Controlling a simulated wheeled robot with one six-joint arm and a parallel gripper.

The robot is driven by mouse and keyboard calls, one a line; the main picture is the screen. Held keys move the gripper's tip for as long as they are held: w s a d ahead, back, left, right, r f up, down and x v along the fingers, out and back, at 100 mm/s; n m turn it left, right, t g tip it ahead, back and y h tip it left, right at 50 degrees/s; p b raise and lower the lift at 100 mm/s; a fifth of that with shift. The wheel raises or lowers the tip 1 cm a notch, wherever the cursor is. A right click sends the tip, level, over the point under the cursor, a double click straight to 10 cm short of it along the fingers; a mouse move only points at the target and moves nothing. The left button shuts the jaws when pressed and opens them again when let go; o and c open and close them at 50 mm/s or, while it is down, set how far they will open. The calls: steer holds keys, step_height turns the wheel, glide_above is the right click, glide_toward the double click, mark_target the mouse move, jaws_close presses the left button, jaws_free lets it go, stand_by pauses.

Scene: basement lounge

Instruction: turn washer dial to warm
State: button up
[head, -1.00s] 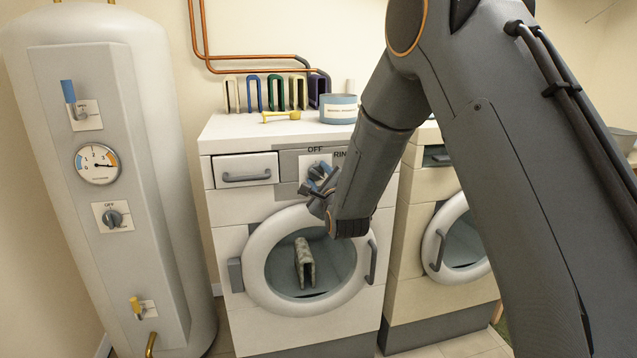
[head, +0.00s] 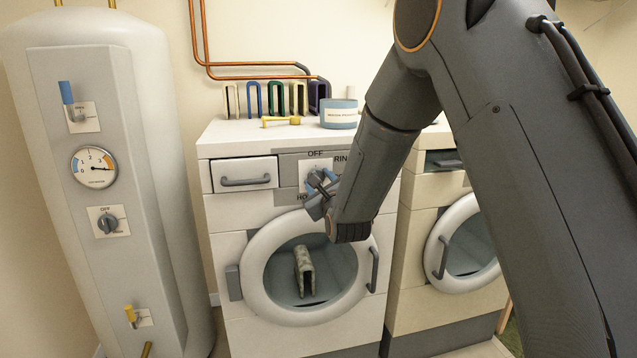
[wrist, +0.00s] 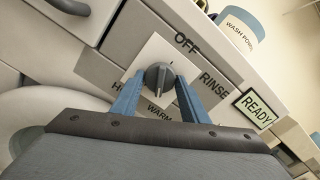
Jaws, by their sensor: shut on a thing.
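The washer dial (wrist: 158,77) is a dark grey knob on a white plate on the washer's front panel. OFF, RINSE and WARM are lettered around it, with a partly covered H-word at the left. My gripper (wrist: 158,80) has its blue fingers on either side of the knob and is shut on it. I cannot tell for sure which word the knob's pointer faces. In the head view my gripper (head: 322,186) is at the panel of the white washer (head: 225,210), and it and my arm hide most of the dial and WARM.
A READY display (wrist: 257,108) sits right of the dial. A drawer (head: 245,172) is at its left, the round door (head: 262,305) below. A detergent tub (head: 340,114) and a yellow-ended item (head: 281,121) stand on top. A white tank (head: 165,200) stands left, a second machine (head: 412,225) right.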

steer(key=shift+f, duration=0.1)
steer(key=o, duration=1.1)
steer(key=shift+c, duration=0.2)
steer(key=v, duration=0.8)
steer(key=shift+b, duration=0.4)
